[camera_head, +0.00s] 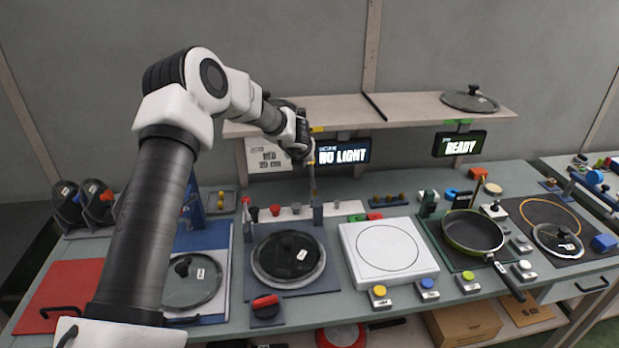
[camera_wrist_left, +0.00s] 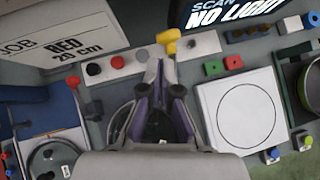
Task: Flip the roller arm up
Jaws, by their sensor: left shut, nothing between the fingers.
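The roller arm (camera_head: 312,184) looks like a thin grey upright piece on the post behind the black round lid (camera_head: 288,256). In the left wrist view its yellow end (camera_wrist_left: 168,40) shows just beyond my fingertips, with a grey bar below it. My left gripper (camera_head: 309,160) is high over the back of that station, close to the arm's upper end. It is shut and empty, with its purple fingers (camera_wrist_left: 160,92) in the wrist view. I cannot tell whether it touches the roller arm. My right gripper is out of view.
A shelf (camera_head: 410,113) runs above the bench back, with a "NO LIGHT" screen (camera_head: 343,152) close behind my gripper. A white square plate (camera_head: 388,225) lies to the right, with a pan (camera_head: 472,230) beyond it. Red and black knobs (camera_wrist_left: 117,62) stand beside the post.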

